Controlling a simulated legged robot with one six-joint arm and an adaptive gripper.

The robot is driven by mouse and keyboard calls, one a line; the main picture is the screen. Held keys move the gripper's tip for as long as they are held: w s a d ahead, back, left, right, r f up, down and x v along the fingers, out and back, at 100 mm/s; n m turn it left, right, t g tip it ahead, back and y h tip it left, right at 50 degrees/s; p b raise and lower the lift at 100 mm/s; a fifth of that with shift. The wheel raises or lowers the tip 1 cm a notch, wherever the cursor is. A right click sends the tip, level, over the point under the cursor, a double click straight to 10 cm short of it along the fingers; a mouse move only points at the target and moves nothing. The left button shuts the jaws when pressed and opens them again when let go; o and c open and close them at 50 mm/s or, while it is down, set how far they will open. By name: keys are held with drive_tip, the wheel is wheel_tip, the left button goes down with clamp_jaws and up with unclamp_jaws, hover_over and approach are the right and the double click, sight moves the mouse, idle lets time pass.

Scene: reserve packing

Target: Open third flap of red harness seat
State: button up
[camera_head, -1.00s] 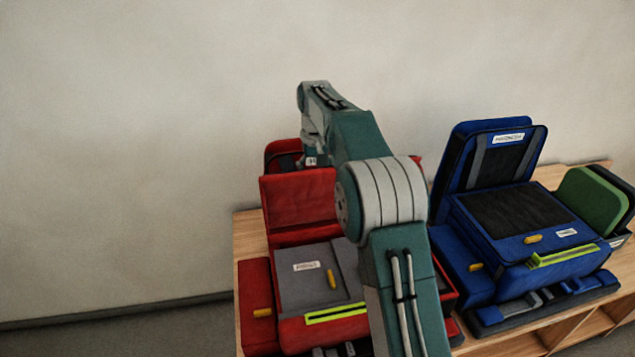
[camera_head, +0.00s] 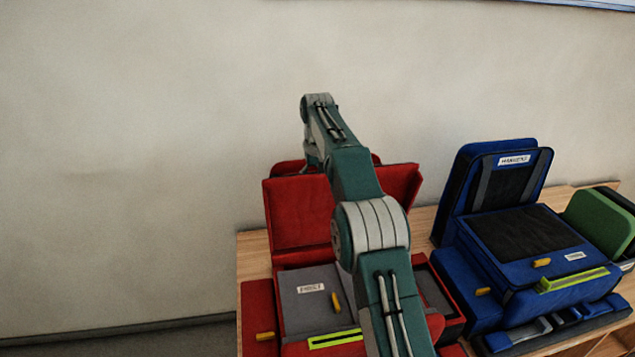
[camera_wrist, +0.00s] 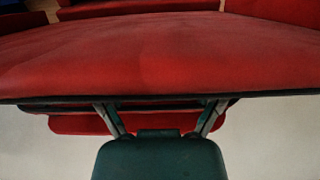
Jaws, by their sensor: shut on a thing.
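The red harness seat (camera_head: 258,305) stands on the wooden bench at the left of the other bags. Its grey front panel (camera_head: 310,290) carries a white label and a yellow tab. A red flap stands upright at its back left (camera_head: 298,212). Another red flap (camera_head: 402,185) shows raised behind my arm, at the right. In the wrist view a wide red flap (camera_wrist: 150,55) with a dark edge fills most of the picture. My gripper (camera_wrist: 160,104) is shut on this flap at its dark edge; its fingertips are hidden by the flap. In the head view my arm hides part of the seat.
A blue harness seat (camera_head: 515,225) with its back panel raised stands close by at the right. A green pad (camera_head: 600,222) is beyond it. The wooden bench top (camera_head: 252,250) shows at the left. A plain wall stands behind.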

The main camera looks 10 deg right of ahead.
drive_tip(key=shift+f, duration=0.25)
drive_tip(key=o, duration=1.1)
drive_tip(key=shift+w+a, duration=0.1)
drive_tip(key=shift+c, duration=0.2)
drive_tip(key=shift+r, duration=0.2)
